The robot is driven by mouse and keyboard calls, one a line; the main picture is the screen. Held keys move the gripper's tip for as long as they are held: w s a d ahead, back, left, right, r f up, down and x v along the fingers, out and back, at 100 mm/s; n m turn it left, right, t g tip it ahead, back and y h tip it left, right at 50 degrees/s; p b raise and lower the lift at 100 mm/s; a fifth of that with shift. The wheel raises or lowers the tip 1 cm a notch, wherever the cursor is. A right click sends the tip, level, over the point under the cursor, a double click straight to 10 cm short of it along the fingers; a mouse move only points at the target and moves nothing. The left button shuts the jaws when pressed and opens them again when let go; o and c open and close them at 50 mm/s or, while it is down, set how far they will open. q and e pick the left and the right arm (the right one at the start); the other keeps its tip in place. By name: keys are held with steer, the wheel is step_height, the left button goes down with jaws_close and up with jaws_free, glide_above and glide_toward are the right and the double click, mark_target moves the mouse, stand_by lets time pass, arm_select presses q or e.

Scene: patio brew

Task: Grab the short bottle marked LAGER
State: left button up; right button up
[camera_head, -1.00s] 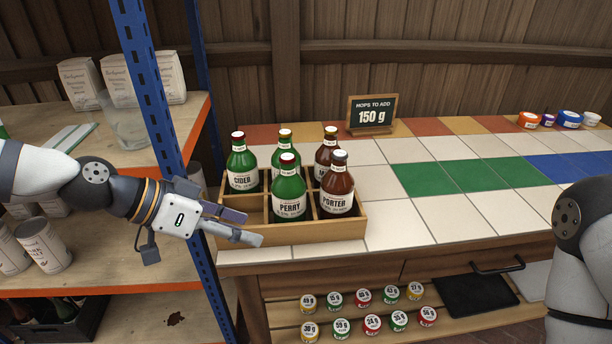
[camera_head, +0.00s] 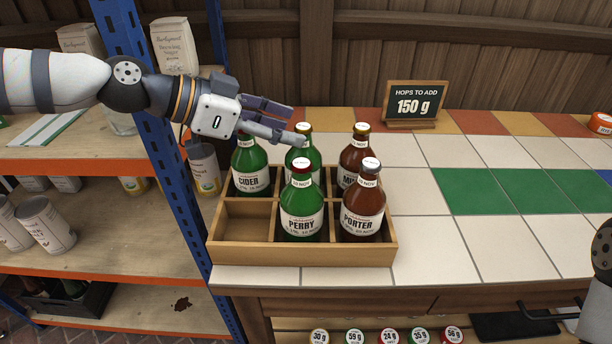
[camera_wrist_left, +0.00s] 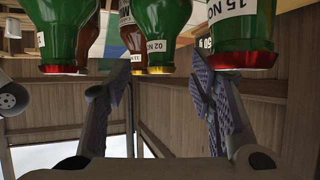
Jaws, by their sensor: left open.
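No label reading LAGER is readable. A wooden crate (camera_head: 236,252) on the tiled counter holds green CIDER (camera_head: 249,178) and PERRY (camera_head: 301,205) bottles, a brown PORTER bottle (camera_head: 363,208) and a brown bottle (camera_head: 355,157) with a partly hidden label. A green bottle (camera_head: 304,158) with a yellow cap stands in the back middle, its main label hidden behind PERRY. My left gripper (camera_head: 297,128) is open and empty at cap height, fingertips by that bottle's top. In the upside-down left wrist view, the yellow-capped bottle (camera_wrist_left: 163,30) shows between the fingers. My right gripper is not in view.
The crate's front left compartment (camera_head: 247,222) is empty. A HOPS TO ADD sign (camera_head: 415,101) stands behind the crate. A blue shelf post (camera_head: 165,150) rises left of the counter. The tiles right of the crate are clear.

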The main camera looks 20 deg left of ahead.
mark_target(304, 126)
arm_select(q)
steer(key=x, duration=0.4)
steer(key=shift+w+d, duration=0.15)
steer(key=shift+w, duration=0.05)
steer(key=shift+r, duration=0.15)
jaws_close()
